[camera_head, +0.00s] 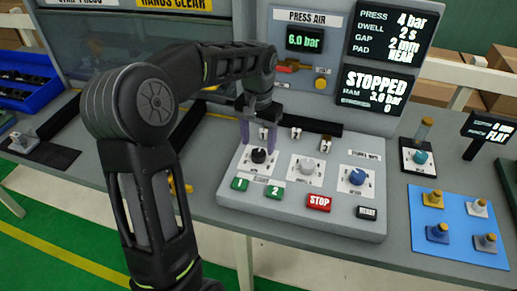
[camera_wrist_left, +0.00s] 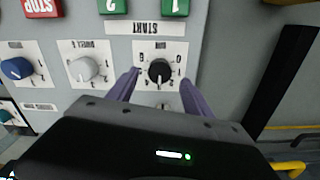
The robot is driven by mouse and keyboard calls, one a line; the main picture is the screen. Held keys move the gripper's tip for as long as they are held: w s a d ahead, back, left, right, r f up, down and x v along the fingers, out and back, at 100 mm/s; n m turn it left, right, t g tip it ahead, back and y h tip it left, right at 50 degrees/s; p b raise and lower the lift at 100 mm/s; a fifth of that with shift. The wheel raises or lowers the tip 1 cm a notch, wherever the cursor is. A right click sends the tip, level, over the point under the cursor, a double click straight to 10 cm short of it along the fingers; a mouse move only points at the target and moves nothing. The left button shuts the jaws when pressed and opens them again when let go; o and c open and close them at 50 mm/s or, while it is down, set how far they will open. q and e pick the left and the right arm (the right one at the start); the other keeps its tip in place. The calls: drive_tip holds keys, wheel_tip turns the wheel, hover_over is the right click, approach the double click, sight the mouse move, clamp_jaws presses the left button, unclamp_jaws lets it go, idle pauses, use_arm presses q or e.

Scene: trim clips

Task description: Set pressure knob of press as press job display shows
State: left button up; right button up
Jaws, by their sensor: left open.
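My left gripper (camera_head: 262,137) is open over the black knob. In the wrist view its purple fingertips (camera_wrist_left: 160,82) stand on either side of the knob, with gaps visible. My right gripper is out of view.
A white knob (camera_head: 307,166) and a blue knob (camera_head: 357,177) sit to the right. Green buttons (camera_head: 273,192), a red STOP button (camera_head: 318,202) and a dark button (camera_head: 367,212) line the front. A blue mat (camera_head: 461,236) with several pegs lies at right.

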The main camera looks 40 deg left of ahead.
sight(258, 153)
use_arm(q)
wheel_tip(258, 153, down, 4)
drive_tip(key=shift+f, duration=0.1)
clamp_jaws()
idle(0.8)
